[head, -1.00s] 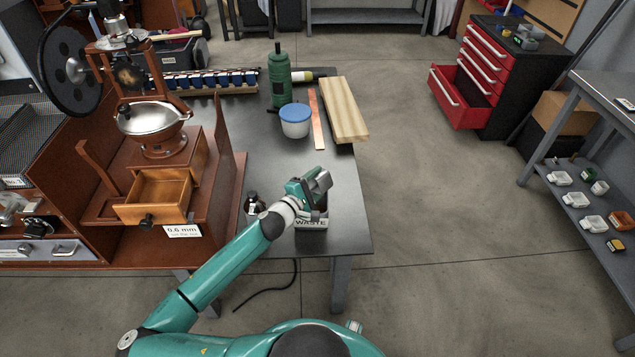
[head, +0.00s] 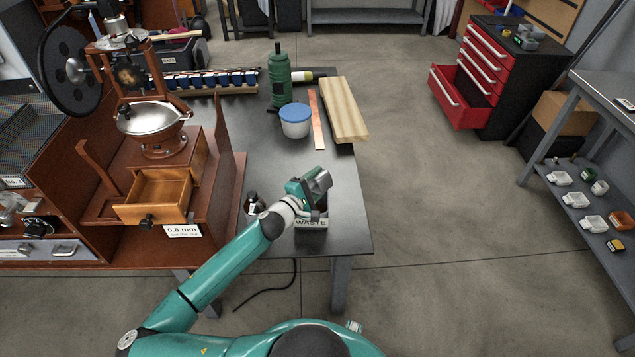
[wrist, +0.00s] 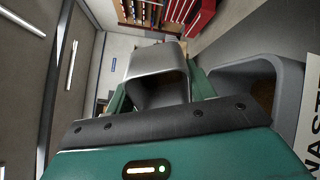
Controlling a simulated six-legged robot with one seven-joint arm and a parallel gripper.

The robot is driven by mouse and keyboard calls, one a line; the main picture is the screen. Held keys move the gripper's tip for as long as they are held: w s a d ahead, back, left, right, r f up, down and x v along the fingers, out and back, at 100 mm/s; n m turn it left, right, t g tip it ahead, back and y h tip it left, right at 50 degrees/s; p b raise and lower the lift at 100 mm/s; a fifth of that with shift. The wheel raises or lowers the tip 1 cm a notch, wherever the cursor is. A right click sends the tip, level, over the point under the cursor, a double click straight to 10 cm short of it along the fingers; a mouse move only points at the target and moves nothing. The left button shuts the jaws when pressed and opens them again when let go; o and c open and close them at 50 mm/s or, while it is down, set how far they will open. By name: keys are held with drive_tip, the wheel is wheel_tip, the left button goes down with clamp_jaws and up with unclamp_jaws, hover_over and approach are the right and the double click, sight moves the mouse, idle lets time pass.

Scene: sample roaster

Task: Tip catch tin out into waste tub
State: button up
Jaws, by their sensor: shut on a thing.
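My gripper (head: 304,190) is over the waste tub (head: 312,223) near the front right of the table. It is shut on the catch tin (head: 319,181), a small grey metal tin that sits tilted above the tub. In the wrist view the tin (wrist: 152,58) is between my green fingers, with a dark hollow showing. I cannot tell whether anything is left in it.
A small dark bottle (head: 252,203) stands left of the tub. The wooden cabinet with an open drawer (head: 153,199) is farther left. A blue-lidded tub (head: 295,122), green bottle (head: 280,80), copper strip (head: 316,120) and wood board (head: 343,108) are behind. The table middle is clear.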

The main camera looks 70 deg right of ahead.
sight(318, 175)
drive_tip(key=shift+r, duration=1.5)
drive_tip(key=shift+w, duration=0.1)
